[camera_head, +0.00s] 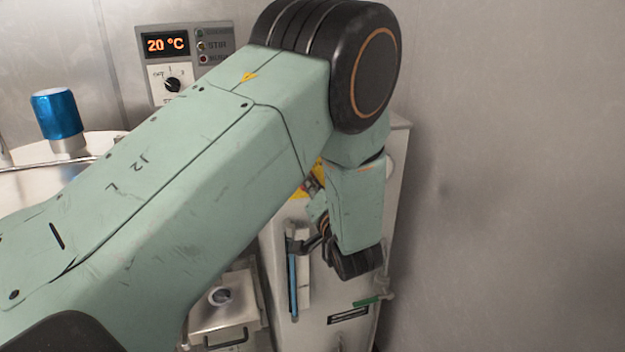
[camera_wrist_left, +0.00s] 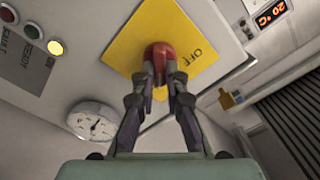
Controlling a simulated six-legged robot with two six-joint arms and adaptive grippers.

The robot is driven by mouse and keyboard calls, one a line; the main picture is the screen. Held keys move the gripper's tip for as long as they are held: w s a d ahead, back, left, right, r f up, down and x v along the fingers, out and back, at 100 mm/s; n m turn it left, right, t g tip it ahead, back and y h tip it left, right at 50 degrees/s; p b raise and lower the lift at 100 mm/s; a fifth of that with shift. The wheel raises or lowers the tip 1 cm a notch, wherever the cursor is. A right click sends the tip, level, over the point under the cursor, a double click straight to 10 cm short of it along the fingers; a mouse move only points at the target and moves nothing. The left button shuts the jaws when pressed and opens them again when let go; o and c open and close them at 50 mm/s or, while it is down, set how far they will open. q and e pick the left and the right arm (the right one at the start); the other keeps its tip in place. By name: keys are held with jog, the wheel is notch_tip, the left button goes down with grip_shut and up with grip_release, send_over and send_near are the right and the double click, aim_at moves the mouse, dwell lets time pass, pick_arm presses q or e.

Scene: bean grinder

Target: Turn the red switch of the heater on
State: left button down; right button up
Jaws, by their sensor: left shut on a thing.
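The heater's red switch (camera_wrist_left: 161,52) sits on a yellow plate (camera_wrist_left: 130,42) marked OFF, which shows close up in the left wrist view. My left gripper (camera_wrist_left: 161,82) is shut on the red switch, with one finger at each side of it. In the head view the yellow plate (camera_head: 300,194) shows only in part, on the light grey cabinet (camera_head: 345,317). My left gripper (camera_head: 312,186) is small and partly hidden there by my arm, and the switch is hard to make out. My right gripper is not in view.
A panel with a 20 °C display (camera_head: 167,44) and a black knob (camera_head: 172,84) is on the back wall. A round gauge (camera_wrist_left: 92,122) and an indicator light (camera_wrist_left: 56,47) are near the plate. A blue-capped cylinder (camera_head: 57,114) stands at left. A bare wall is at right.

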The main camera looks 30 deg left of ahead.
pick_arm(q)
jog(key=shift+r, duration=0.1)
dwell(0.4)
jog(key=c, duration=1.4)
grip_release()
jog(key=shift+d, duration=0.15)
jog(key=shift+c, duration=0.2)
jog(key=shift+o, duration=0.3)
notch_tip(320, 180, up, 10)
